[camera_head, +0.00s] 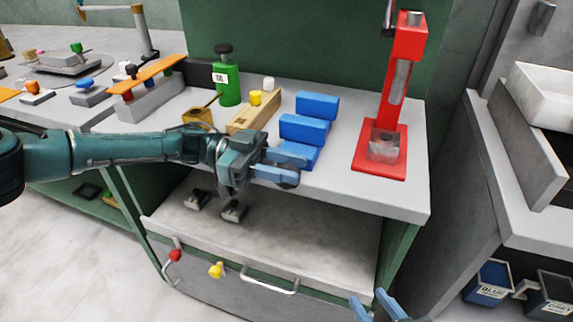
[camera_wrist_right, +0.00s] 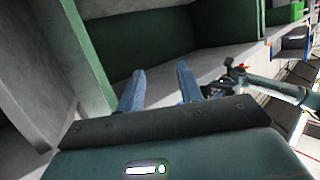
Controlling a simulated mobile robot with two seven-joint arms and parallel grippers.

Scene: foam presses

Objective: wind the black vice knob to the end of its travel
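No black vice knob can be picked out for certain. A small dark knob (camera_head: 130,71) stands by an orange bar on a grey block at the left of the bench. My left gripper (camera_head: 285,174) reaches in from the left over the front bench edge, in front of the blue blocks (camera_head: 303,128).
A red press (camera_head: 381,158) stands at the bench's right. A green bottle (camera_head: 228,84) with a black top and a wooden block (camera_head: 254,114) stand behind my left gripper. Red (camera_head: 175,255) and yellow (camera_head: 216,270) knobs and a handle (camera_head: 270,286) project from the front. The lower shelf is mostly clear.

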